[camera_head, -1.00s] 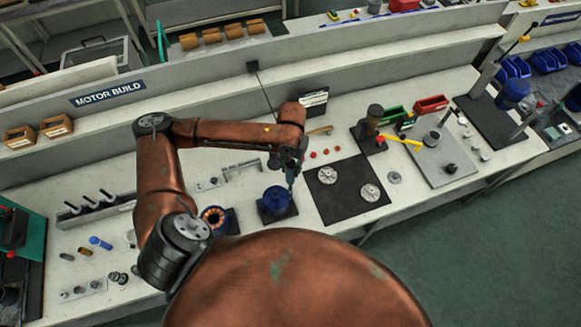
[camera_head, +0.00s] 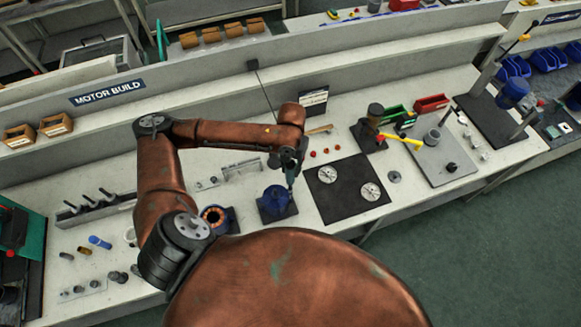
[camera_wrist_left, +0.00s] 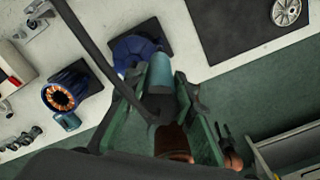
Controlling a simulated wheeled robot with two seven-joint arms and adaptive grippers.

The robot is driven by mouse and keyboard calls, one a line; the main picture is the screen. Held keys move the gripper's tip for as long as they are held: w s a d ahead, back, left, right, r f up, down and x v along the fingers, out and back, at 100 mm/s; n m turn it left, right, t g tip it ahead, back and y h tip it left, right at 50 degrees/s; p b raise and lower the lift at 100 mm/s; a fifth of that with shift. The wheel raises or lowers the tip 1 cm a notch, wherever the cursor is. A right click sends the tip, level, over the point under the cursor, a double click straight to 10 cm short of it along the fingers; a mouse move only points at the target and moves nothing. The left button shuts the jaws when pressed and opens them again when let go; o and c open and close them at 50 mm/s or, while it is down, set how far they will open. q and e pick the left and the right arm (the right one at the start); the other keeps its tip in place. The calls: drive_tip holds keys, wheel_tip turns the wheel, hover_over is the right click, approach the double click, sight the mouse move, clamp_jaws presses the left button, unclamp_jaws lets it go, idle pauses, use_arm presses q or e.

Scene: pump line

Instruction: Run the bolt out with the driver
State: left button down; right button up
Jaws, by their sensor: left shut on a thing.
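My left gripper (camera_head: 290,160) is above the blue motor housing (camera_head: 273,200), which stands on a dark square base. In the left wrist view the gripper (camera_wrist_left: 180,125) is shut on the driver (camera_wrist_left: 160,75), a teal and dark cylinder on a dark cable. The driver's far end points toward the blue housing (camera_wrist_left: 132,48) and overlaps it in that view. In the head view the driver (camera_head: 291,178) reaches down at the housing's right side. The bolt cannot be made out, and whether the driver touches it is hidden. My right gripper is not in view.
A blue stator part with copper windings (camera_head: 214,215) stands left of the housing. A black mat (camera_head: 335,205) with two metal discs lies to the right. Several handled tools stand in a rack (camera_head: 95,207) at left. A shelf ledge runs behind.

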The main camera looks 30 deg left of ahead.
use_arm(q)
drive_tip(key=shift+f, duration=0.4)
drive_tip(key=shift+s+p, duration=0.15)
drive_tip(key=shift+p, duration=0.2)
idle(0.8)
drive_tip(key=shift+s+f, duration=0.15)
drive_tip(key=shift+f, duration=0.05)
idle(0.4)
drive_tip(key=shift+p, duration=0.5)
idle(0.5)
drive_tip(key=shift+r, duration=0.15)
drive_tip(key=r+p, duration=0.1)
drive_tip(key=p, duration=0.1)
drive_tip(key=r+p, duration=0.1)
drive_tip(key=r, duration=0.1)
drive_tip(key=r+p, duration=0.2)
drive_tip(key=shift+w+r+p, duration=0.2)
drive_tip(key=shift+w+p, duration=0.05)
drive_tip(key=shift+p, duration=0.1)
drive_tip(key=shift+f, duration=0.1)
